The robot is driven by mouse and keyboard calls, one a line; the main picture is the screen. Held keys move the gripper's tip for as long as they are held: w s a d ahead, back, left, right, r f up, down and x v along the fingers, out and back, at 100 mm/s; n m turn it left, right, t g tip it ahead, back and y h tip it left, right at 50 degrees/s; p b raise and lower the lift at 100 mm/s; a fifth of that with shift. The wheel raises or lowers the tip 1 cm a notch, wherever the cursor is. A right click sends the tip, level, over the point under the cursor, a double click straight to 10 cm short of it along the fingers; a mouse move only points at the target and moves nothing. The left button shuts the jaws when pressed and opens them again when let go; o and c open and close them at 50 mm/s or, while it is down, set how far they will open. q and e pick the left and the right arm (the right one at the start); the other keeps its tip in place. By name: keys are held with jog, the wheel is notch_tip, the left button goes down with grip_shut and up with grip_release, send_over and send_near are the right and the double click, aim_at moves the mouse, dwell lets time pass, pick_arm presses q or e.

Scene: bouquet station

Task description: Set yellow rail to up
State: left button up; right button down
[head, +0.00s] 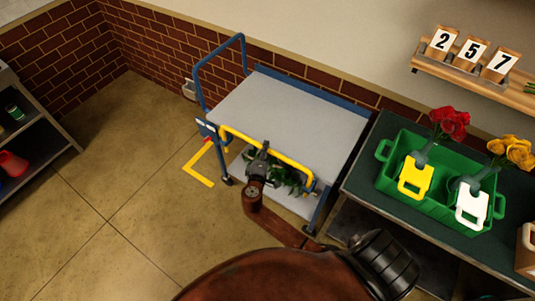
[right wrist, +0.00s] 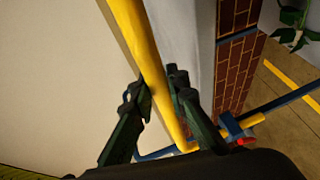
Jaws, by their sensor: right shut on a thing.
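The yellow rail (head: 285,157) runs along the front side of a blue-framed cart (head: 290,105), close to the edge of its grey top deck. Its ends bend down toward the cart's posts. My right gripper (head: 263,153) is shut on the rail near its middle. In the right wrist view the rail (right wrist: 145,50) passes between the two fingers of the right gripper (right wrist: 162,90). A blue bracket with a small red part (right wrist: 240,138) sits by one end of the rail. My left gripper is not in view.
Green foliage (head: 285,178) lies on the cart's lower shelf. A dark green table (head: 355,187) with a green crate (head: 398,141) of flowers stands close at the right. Yellow floor tape (head: 198,175) marks a corner by the cart. The floor at left is clear up to a shelf (head: 45,145).

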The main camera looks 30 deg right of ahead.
notch_tip(320, 180, up, 6)
jog(key=p, duration=0.3)
jog(key=shift+w, duration=0.1)
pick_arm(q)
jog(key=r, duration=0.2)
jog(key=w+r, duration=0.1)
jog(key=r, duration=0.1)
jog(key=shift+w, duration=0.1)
pick_arm(e)
jog(key=shift+d, duration=0.1)
jog(key=c, duration=2.1)
grip_release()
jog(key=shift+r, duration=0.1)
jog(key=shift+o, duration=1.3)
jog(key=shift+f, duration=0.2)
